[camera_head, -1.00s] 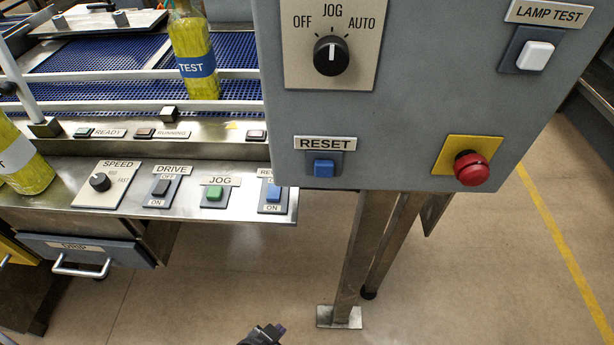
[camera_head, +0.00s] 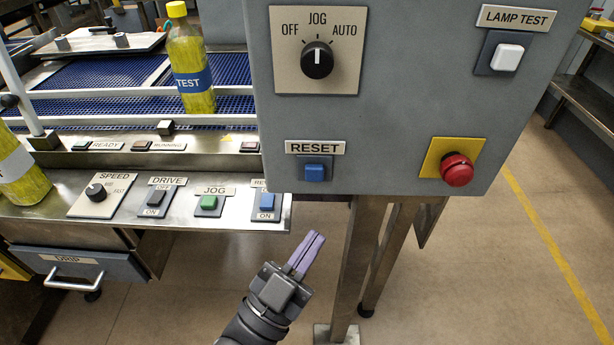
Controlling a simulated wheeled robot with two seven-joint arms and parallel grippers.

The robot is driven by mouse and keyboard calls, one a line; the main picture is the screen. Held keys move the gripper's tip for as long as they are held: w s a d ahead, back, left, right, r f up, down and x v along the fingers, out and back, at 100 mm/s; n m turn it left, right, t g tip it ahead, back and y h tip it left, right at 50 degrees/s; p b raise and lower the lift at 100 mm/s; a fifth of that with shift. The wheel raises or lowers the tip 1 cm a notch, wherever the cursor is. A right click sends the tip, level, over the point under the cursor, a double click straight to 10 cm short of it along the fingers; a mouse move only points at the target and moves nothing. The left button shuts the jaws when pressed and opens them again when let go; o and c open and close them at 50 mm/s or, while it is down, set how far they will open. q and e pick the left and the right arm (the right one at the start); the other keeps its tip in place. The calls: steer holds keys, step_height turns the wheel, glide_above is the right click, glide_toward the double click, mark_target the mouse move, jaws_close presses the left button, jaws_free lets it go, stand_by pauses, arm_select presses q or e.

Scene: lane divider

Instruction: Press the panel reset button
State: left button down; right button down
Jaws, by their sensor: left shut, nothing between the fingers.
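The blue reset button (camera_head: 315,172) sits under a RESET label (camera_head: 315,148) at the lower left of the grey panel (camera_head: 385,120). My left gripper (camera_head: 312,240) is shut and empty, with its purple fingers pointing up toward the panel's lower edge. In the picture it is below the reset button and apart from it. My right gripper is not in view.
The panel also carries a mode knob (camera_head: 317,60), a white lamp test button (camera_head: 507,57) and a red mushroom button (camera_head: 457,170). A lower console at left has another blue switch (camera_head: 267,202) and a green jog button (camera_head: 209,202). Panel legs (camera_head: 358,262) stand right of my gripper.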

arm_select(q)
steer(key=shift+w, duration=0.1)
steer(key=b, duration=0.4)
glide_toward(314, 173)
steer(key=w+d+r, duration=0.3)
steer(key=d, duration=0.2)
steer(key=shift+w+r, duration=0.1)
steer(key=shift+r, duration=0.15)
stand_by(0.4)
stand_by(0.7)
stand_by(0.4)
